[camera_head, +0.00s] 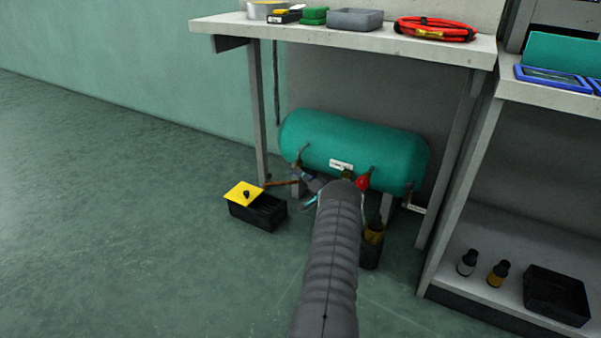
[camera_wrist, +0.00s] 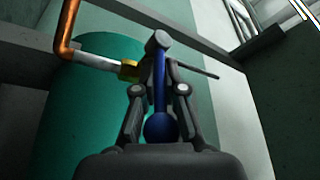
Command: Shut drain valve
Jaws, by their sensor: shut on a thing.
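The drain valve's blue lever (camera_wrist: 160,92) with a round blue knob (camera_wrist: 159,128) stands between the fingers of my gripper (camera_wrist: 158,88) in the wrist view. The fingers are shut on the lever, which runs roughly along them, knob toward the palm. A brass fitting (camera_wrist: 128,69) and a copper pipe (camera_wrist: 67,28) join at the valve's left. In the head view my gripper (camera_head: 312,188) is low at the left end of the green tank (camera_head: 350,142), beside the copper pipe (camera_head: 280,184). My arm hides part of the tank's front and the valve is small there.
A red valve handle (camera_head: 363,182) is close on the right. The bench (camera_head: 300,31) overhangs the tank, its legs on both sides. Floor at left is clear.

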